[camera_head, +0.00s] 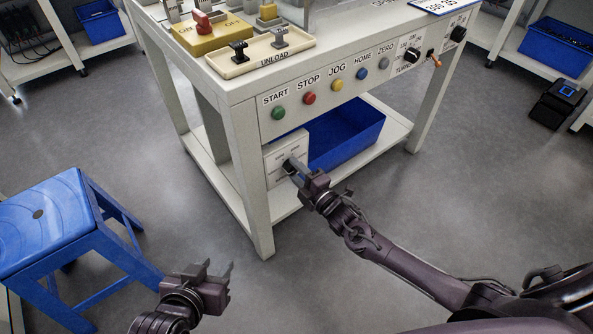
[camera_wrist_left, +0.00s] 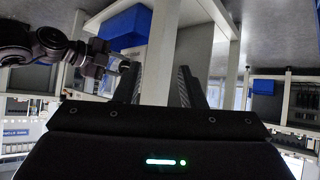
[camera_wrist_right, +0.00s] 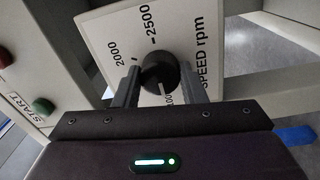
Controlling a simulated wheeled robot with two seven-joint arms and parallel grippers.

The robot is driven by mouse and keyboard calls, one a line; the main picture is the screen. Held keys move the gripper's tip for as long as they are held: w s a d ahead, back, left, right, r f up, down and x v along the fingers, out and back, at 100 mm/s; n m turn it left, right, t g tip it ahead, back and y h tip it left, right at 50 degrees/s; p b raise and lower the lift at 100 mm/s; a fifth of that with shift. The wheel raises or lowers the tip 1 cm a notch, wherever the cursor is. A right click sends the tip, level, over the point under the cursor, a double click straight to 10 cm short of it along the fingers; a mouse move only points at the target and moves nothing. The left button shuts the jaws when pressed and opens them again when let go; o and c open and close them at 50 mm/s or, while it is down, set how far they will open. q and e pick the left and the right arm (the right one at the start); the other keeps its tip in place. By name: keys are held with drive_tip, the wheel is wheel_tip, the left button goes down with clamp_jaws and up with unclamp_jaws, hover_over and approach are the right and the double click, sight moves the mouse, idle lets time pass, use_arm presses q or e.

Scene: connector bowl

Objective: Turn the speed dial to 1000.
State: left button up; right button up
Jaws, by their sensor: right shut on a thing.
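The speed dial is a round black knob (camera_wrist_right: 160,71) on a white panel (camera_wrist_right: 105,35) marked "SPEED rpm", with 2000 and 2500 readable in the right wrist view. In the head view the panel (camera_head: 272,170) hangs low at the table's front left corner. My right gripper (camera_head: 291,170) is shut on the knob, one finger on each side of it. A white line on the knob points down in the right wrist view, towards a number partly hidden by the gripper. My left gripper (camera_head: 215,271) is open and empty, low in front of the table.
A blue bin (camera_head: 345,140) stands on the lower shelf right of the panel. START (camera_head: 278,113), STOP and other buttons line the table front above. A blue stool (camera_head: 45,225) stands at the left, near my left gripper. The floor between is clear.

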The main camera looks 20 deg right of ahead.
idle(0.3)
drive_tip(key=o, duration=1)
drive_tip(key=shift+s, duration=0.1)
drive_tip(key=shift+p+v, duration=0.4)
drive_tip(key=shift+v, duration=0.7)
use_arm(q)
drive_tip(key=s+a+f+g+y+p, duration=0.1)
drive_tip(key=s+a+f+g, duration=0.1)
drive_tip(key=s+f+g, duration=0.2)
drive_tip(key=shift+s+a+f+y, duration=0.25)
drive_tip(key=shift+s+f+y, duration=0.25)
drive_tip(key=shift+s, duration=0.55)
use_arm(e)
drive_tip(key=shift+v, duration=2.65)
